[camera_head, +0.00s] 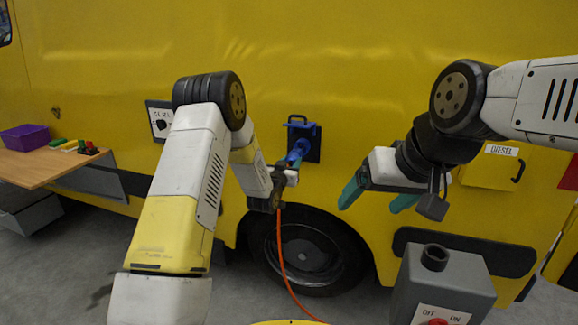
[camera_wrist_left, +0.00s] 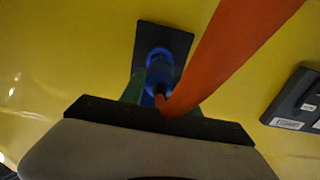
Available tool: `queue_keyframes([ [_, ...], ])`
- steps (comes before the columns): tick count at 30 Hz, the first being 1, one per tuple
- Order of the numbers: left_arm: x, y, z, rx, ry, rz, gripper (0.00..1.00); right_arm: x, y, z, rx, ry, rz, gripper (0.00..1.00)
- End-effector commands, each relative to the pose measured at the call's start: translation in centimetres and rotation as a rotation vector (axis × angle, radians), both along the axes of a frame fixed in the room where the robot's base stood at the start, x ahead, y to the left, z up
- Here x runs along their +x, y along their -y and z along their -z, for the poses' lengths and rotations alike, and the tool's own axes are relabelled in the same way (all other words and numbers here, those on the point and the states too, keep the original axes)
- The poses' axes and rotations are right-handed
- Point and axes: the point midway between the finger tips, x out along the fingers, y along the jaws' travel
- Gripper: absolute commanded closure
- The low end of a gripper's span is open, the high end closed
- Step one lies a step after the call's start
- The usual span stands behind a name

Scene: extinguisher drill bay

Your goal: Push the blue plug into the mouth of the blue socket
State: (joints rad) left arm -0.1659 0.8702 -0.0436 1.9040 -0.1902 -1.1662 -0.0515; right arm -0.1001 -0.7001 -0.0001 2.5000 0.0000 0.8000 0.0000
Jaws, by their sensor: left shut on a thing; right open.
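The blue socket (camera_head: 302,126) is mounted on a dark plate on the yellow vehicle's side; in the left wrist view the socket (camera_wrist_left: 160,55) shows straight ahead. My left gripper (camera_head: 291,165) is shut on the blue plug (camera_head: 297,152), just below and in front of the socket. In the left wrist view the plug (camera_wrist_left: 152,90) sits between the green fingers, lined up closely with the socket. An orange cable (camera_wrist_left: 225,50) trails from the plug and covers part of it. I cannot tell whether the plug is inside the mouth. My right gripper (camera_head: 378,198) is open and empty, to the right.
A grey box with an on/off label (camera_head: 445,285) stands at the lower right. A diesel flap (camera_head: 497,168) is on the vehicle at right. A wooden table (camera_head: 50,167) with a purple bin (camera_head: 25,138) is at far left. A wheel (camera_head: 305,252) lies below the socket.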

Motion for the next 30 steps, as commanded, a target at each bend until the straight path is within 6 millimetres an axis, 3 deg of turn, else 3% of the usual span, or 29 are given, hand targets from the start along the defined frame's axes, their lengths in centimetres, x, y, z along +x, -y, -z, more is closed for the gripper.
queue_keyframes([
  [7,0.92,0.30,-0.06,0.000,0.001,0.000,1.00,0.00,0.00,0.00,0.000,0.000,0.000,0.18],
  [30,0.98,0.28,-0.15,-0.001,0.002,-0.001,1.00,0.00,0.00,0.00,0.000,0.000,0.000,0.18],
])
